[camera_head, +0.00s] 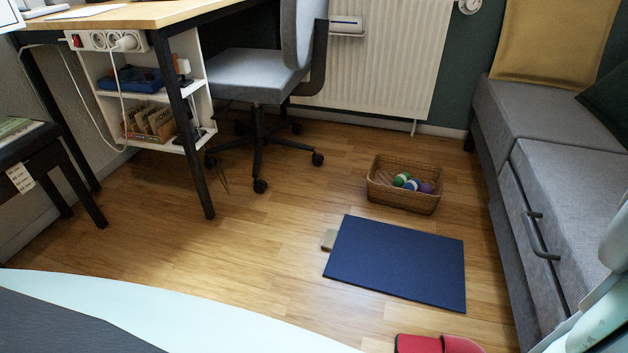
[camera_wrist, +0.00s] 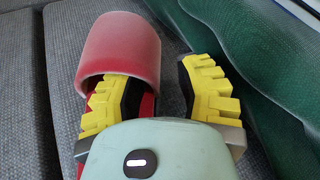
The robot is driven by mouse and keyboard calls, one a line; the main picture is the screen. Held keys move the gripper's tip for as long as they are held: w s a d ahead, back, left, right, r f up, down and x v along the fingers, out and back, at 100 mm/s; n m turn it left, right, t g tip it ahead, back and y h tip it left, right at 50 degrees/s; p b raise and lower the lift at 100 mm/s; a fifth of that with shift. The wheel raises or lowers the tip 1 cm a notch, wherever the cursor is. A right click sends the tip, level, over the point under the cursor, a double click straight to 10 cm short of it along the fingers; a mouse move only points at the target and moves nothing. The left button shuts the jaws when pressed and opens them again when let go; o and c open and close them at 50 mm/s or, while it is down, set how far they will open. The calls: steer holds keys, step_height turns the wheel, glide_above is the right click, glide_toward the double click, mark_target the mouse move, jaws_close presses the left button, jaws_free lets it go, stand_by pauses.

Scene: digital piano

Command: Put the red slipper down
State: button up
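A red slipper (camera_wrist: 122,50) shows in the wrist view, with its rounded toe upper toward the top left, on or just above the grey sofa fabric. My gripper (camera_wrist: 158,85) has yellow ridged fingers set apart, with a gap between them. The left finger is at the slipper's opening, over its inside. The right finger is outside the slipper, to its right, apart from it. The slipper's heel part is mostly hidden by my gripper. In the head view, red footwear (camera_head: 436,344) lies on the floor at the bottom edge, partly cut off. My gripper is not in that view.
A grey sofa (camera_head: 548,190) stands at the right; a green cushion (camera_wrist: 255,75) is close right of my gripper. A blue mat (camera_head: 400,262) and a basket with balls (camera_head: 403,205) are on the floor. A chair (camera_head: 245,78) and desk (camera_head: 130,14) are at left.

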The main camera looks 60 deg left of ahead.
steer(key=shift+a, duration=0.1)
steer(key=shift+r, duration=0.2)
steer(key=p+v, duration=0.4)
steer(key=v, duration=0.7)
steer(key=shift+w+a, duration=0.1)
steer(key=shift+w, duration=0.05)
steer(key=shift+a, duration=0.4)
